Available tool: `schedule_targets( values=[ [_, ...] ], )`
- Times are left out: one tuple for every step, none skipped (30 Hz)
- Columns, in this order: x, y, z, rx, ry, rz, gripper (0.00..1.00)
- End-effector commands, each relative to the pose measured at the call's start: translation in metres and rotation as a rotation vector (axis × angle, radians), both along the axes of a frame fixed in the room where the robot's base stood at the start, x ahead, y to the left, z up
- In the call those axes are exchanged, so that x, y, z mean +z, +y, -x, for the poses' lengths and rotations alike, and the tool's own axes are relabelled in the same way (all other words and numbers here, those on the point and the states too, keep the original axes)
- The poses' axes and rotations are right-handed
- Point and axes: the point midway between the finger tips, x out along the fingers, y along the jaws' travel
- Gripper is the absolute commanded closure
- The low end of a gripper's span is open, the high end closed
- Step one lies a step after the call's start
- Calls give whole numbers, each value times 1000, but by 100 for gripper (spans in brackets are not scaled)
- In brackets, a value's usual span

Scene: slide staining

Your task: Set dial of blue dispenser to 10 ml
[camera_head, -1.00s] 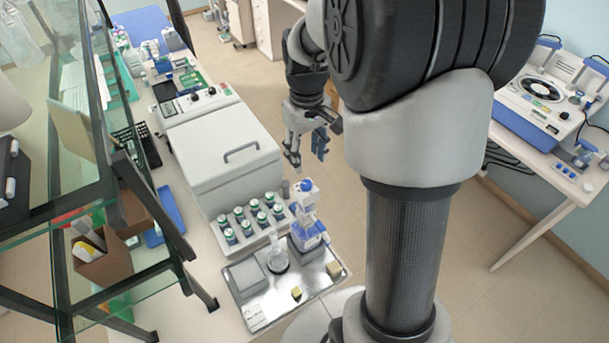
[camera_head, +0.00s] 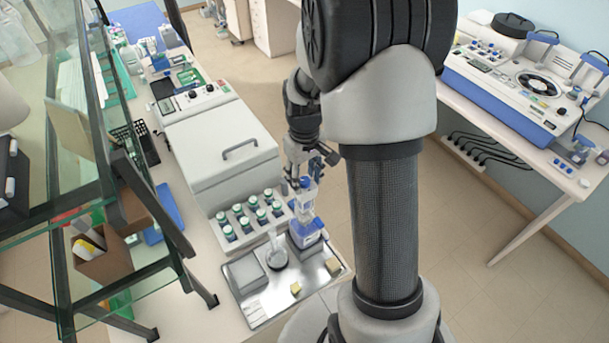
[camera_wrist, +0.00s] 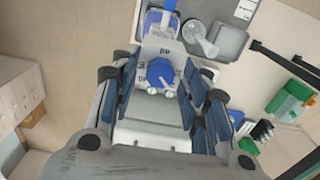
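The blue dispenser (camera_head: 306,228) stands upright at the back right of the metal tray, a blue bottle with a clear and white upper part. My gripper (camera_head: 310,170) is at the dispenser's top, pointing down. In the wrist view, the blue dial (camera_wrist: 160,72) on its pale top lies between the two blue-padded fingers of my gripper (camera_wrist: 161,78). The fingers are spread, with a visible gap on each side of the dial, so the gripper looks open. The scale marks are too small to read, so the dial's setting cannot be told.
The metal tray (camera_head: 262,312) also holds a glass flask (camera_head: 276,250), a grey block (camera_head: 245,274) and small yellow pieces. Several green-capped bottles (camera_head: 248,215) stand in a rack just left of the dispenser. A large white machine (camera_head: 215,150) is behind. Glass shelving is at left.

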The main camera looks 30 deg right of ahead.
Motion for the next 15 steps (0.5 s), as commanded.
schedule_targets(
  values=[
    [0,0,0,0,0,0,64],
    [0,0,0,0,0,0,66],
    [0,0,0,0,0,0,68],
    [0,0,0,0,0,0,70],
    [0,0,0,0,0,0,72],
    [0,0,0,0,0,0,75],
    [0,0,0,0,0,0,77],
    [0,0,0,0,0,0,79],
    [0,0,0,0,0,0,82],
    [0,0,0,0,0,0,84],
    [0,0,0,0,0,0,86],
    [0,0,0,0,0,0,88],
    [0,0,0,0,0,0,90],
    [0,0,0,0,0,0,92],
    [0,0,0,0,0,0,95]
  ],
)
